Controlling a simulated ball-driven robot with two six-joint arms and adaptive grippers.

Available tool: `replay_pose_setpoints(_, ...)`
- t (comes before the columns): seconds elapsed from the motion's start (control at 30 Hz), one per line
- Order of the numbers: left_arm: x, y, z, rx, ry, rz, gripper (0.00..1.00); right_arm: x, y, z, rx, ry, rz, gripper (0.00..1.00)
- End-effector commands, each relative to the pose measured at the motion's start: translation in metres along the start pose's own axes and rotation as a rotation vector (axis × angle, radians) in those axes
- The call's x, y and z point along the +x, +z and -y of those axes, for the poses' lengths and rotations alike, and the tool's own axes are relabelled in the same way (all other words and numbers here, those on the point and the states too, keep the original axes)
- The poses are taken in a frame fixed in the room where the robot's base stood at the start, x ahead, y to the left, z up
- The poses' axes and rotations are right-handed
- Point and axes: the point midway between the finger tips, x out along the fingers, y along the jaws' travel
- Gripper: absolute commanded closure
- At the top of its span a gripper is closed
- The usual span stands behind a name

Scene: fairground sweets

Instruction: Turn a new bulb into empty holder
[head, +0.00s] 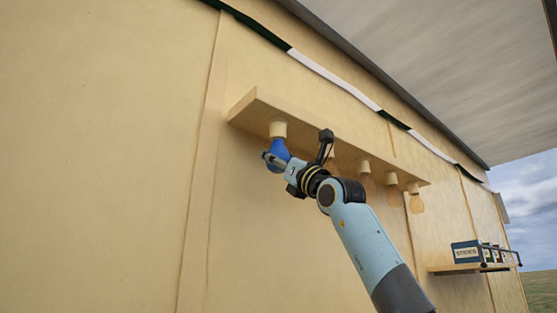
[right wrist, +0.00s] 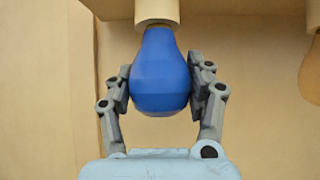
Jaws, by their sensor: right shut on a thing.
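A blue bulb (head: 279,150) hangs at the leftmost holder (head: 278,128) under the wooden batten. In the right wrist view the blue bulb (right wrist: 161,72) is upright, neck up, and its top meets the cream holder (right wrist: 157,12); the joint itself is hidden inside. My right gripper (head: 272,160) is shut on the bulb, one finger on each side, as the right wrist view (right wrist: 161,88) also shows. My left gripper is not in view.
The batten (head: 320,137) carries more cream holders to the right, with amber bulbs such as the one at the far end (head: 416,204). My right arm covers part of the row. A shelf with boxes (head: 465,252) is at lower right. The wall at left is clear.

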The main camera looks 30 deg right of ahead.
Motion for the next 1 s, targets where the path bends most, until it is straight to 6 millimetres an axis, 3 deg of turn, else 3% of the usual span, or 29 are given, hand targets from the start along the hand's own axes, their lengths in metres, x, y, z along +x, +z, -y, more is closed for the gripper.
replay_pose_setpoints(0.3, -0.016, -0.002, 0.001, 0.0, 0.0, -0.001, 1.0, 0.001, 0.0, 0.002, 0.119, 0.148, -0.004, 0.69)
replay_pose_setpoints(1.0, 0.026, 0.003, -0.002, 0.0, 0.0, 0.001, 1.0, -0.001, -0.004, 0.001, 0.251, 0.311, -0.003, 0.69)
